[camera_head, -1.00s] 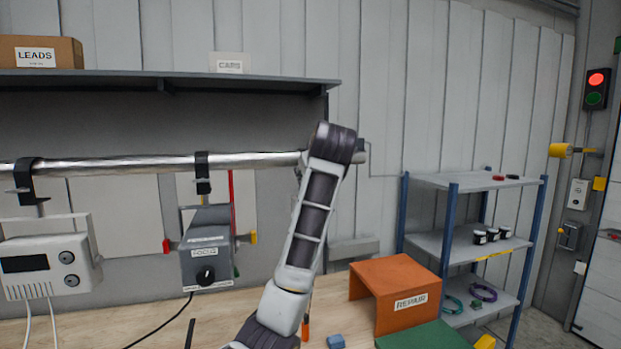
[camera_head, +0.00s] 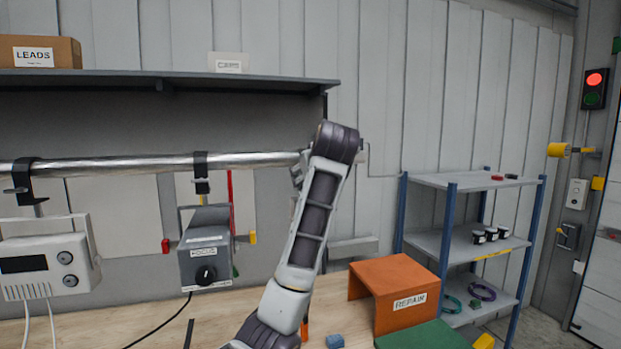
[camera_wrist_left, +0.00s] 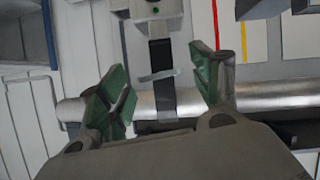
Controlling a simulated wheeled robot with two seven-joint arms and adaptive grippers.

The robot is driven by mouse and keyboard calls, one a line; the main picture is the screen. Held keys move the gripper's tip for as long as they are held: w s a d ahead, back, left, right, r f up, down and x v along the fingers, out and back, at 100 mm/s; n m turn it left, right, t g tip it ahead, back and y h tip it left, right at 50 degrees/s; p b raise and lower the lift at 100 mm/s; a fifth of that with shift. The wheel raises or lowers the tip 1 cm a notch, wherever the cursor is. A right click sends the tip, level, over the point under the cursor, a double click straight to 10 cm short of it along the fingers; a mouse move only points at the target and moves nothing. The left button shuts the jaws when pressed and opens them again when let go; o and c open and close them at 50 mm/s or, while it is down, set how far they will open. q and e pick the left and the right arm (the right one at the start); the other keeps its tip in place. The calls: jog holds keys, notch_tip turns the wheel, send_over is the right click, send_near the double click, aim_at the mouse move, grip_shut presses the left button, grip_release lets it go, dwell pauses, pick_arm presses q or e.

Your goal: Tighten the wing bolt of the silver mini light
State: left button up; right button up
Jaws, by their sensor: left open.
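In the left wrist view, a small light grey body with a dark round part and a green dot, apparently the silver mini light (camera_wrist_left: 158,8), shows at the top edge, mostly cut off. A black clamp strap (camera_wrist_left: 162,55) runs from it to the silver pipe (camera_wrist_left: 270,90). A small grey crossbar, apparently the wing bolt (camera_wrist_left: 158,76), lies across the strap. My left gripper (camera_wrist_left: 160,85) is open, its green-padded fingers on either side of the bolt; contact cannot be told. In the head view, my arm hides the light; only a bit of the left gripper (camera_head: 297,176) shows. My right gripper is out of view.
A grey FOCUS box (camera_head: 205,250) and a white display unit (camera_head: 45,265) hang from the same pipe on the left. An orange REPAIR stand (camera_head: 395,285) and a blue block (camera_head: 335,342) are on the bench. A shelf (camera_head: 470,240) stands at right.

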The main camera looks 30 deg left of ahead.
pick_arm(q)
jog(key=v, duration=1.2)
dwell(0.8)
dwell(0.8)
